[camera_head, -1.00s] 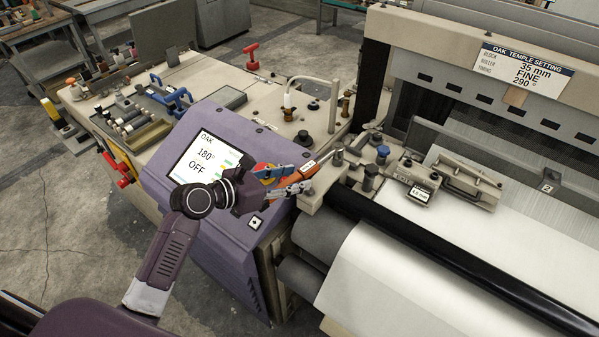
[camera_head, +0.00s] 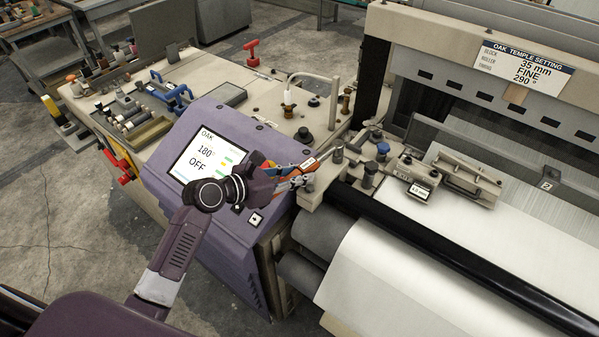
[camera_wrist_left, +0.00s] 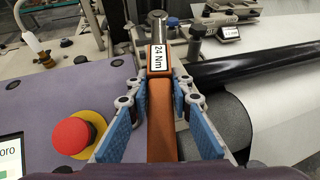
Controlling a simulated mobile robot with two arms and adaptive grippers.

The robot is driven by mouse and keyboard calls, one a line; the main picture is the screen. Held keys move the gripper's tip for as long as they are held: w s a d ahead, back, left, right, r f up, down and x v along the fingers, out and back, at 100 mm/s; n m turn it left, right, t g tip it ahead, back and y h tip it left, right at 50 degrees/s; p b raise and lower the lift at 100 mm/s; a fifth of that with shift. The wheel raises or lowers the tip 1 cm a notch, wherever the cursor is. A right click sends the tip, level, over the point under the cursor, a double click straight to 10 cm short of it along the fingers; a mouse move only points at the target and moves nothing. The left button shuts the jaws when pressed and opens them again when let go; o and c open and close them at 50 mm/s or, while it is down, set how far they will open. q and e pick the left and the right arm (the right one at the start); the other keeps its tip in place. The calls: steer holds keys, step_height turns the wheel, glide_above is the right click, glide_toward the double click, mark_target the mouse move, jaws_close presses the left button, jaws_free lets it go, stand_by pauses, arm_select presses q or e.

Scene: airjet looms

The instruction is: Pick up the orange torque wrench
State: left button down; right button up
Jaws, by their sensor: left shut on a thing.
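The orange torque wrench (camera_wrist_left: 160,120) runs lengthwise between the blue-padded fingers of my left gripper (camera_wrist_left: 158,100) in the left wrist view. Its white label reads 24 Nm, and its metal end points away from me. In the head view, the wrench (camera_head: 304,166) shows only in part, at the right edge of the purple console. My left gripper (camera_head: 293,175) is shut on it there, and the fingers hide part of the handle. My right gripper is not in view.
A red mushroom button (camera_wrist_left: 78,134) sits on the console left of the fingers. The console screen (camera_head: 208,154) reads 180° OFF. A black roller (camera_head: 450,255) and white cloth (camera_head: 410,275) lie to the right. Metal blocks and knobs stand just beyond the wrench.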

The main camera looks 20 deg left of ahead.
mark_target(299, 170)
arm_select(q)
steer(key=shift+r, duration=0.2)
steer(key=shift+w+r, duration=0.2)
steer(key=shift+r, duration=0.3)
step_height(299, 170, up, 19)
steer(key=shift+s+b, duration=0.15)
steer(key=shift+b, duration=0.15)
steer(key=shift+f, duration=0.1)
steer(key=c, duration=2.4)
jaws_free()
jaws_close()
steer(key=shift+o, duration=0.3)
jaws_free()
jaws_close()
